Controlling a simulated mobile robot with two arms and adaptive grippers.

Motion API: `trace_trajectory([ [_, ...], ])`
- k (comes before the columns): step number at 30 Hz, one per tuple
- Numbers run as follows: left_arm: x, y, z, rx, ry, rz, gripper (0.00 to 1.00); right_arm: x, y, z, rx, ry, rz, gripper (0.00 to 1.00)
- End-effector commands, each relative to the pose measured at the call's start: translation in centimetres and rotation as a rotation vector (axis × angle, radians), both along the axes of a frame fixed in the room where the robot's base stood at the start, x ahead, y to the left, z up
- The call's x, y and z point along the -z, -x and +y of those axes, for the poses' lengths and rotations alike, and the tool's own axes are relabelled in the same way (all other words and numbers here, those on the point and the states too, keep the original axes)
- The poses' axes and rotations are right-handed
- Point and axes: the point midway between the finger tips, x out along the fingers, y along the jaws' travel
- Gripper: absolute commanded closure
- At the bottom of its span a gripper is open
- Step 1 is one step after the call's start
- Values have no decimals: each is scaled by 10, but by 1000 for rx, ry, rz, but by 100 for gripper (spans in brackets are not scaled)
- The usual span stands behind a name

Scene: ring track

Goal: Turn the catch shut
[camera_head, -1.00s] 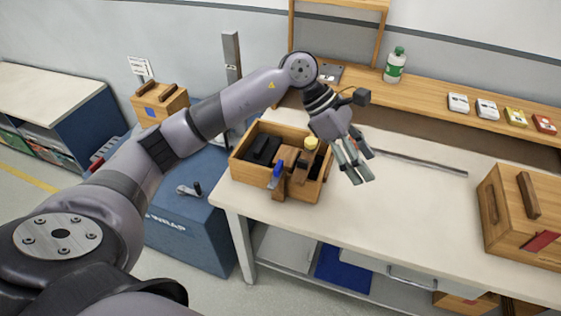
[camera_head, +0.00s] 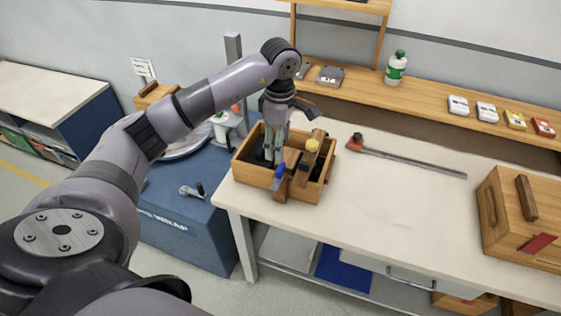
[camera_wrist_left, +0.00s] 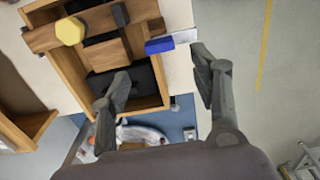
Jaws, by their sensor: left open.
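An open wooden box (camera_head: 310,193) stands at the left end of the white table; it also shows in the left wrist view (camera_wrist_left: 75,72). A small lever with a blue end (camera_head: 280,170) sits at its near wall; I take it for the catch. In the left wrist view the blue end (camera_wrist_left: 159,46) has a pale metal plate beside it. A yellow knob (camera_head: 312,145) tops a wooden piece on the box, also seen from the wrist (camera_wrist_left: 69,31). My left gripper (camera_head: 273,158) points down over the box, open, its fingers apart around empty space near the blue end. My right gripper is out of view.
A rod with a red end (camera_head: 410,160) lies on the table behind and right of the box. A closed wooden crate (camera_head: 510,225) stands at the right. A green-labelled bottle (camera_head: 396,68) and small boxes stand on the back shelf. The table's middle is clear.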

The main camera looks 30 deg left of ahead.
Motion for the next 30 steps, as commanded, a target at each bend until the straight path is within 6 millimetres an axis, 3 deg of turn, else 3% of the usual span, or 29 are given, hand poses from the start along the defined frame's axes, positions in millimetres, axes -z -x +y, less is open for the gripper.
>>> trace_trajectory([
  [6,45,1,-1,-1,2,5,43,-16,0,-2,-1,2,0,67],
  [12,74,0,-1,0,2,1,43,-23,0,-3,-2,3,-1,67],
  [25,86,0,-1,0,2,-1,43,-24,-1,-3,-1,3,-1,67],
  [30,85,0,-1,0,2,0,54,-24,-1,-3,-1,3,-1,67],
])
